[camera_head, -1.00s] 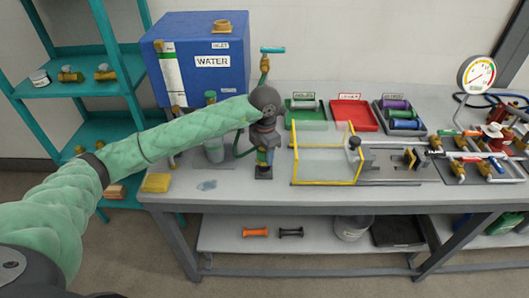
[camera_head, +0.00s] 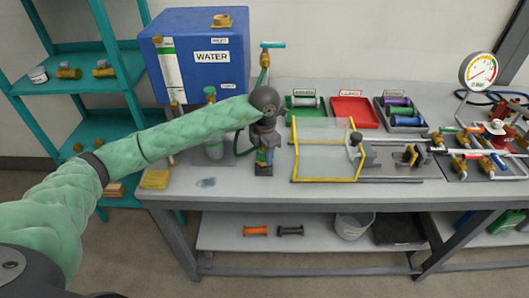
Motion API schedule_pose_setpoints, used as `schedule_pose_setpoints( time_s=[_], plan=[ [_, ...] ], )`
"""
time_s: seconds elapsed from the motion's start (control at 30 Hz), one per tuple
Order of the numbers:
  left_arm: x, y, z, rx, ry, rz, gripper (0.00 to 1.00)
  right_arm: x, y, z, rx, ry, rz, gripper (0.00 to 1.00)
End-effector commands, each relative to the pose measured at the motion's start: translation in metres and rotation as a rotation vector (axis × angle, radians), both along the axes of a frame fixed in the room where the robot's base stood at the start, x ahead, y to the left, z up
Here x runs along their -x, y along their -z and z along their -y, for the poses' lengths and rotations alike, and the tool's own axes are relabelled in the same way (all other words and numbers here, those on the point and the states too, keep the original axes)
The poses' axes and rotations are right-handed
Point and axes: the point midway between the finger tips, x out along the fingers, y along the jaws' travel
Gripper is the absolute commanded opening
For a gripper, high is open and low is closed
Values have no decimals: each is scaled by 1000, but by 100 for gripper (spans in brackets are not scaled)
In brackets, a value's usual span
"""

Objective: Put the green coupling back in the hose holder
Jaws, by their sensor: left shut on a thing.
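My left gripper (camera_head: 264,153) points down at the back left of the bench, its dark wrist above it. It is shut on the green coupling (camera_head: 262,157), which shows only as a small bit of green between the fingers. A green hose (camera_head: 242,148) loops down beside the wrist. A dark upright block (camera_head: 263,170) stands on the bench directly under the fingers and looks like the hose holder. I cannot tell whether the coupling touches it or sits in it. My right gripper is not in view.
A blue water tank (camera_head: 205,80) stands behind my forearm. A clear guard with a yellow frame (camera_head: 358,160) is close on the right. A yellow sponge-like block (camera_head: 155,179) lies at the bench's left end.

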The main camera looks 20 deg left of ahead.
Motion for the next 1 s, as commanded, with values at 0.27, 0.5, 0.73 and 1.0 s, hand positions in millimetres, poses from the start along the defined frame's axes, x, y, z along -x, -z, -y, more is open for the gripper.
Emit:
schedule_pose_setpoints(
  time_s=[0.27,0.5,0.73,1.0],
  plan=[
    [0,5,0,0,0,0,15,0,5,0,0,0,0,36],
    [0,9,0,0,0,0,15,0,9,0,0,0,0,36],
    [0,13,0,0,0,0,15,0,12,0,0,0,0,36],
    [0,17,0,0,0,0,15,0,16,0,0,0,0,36]
  ],
)
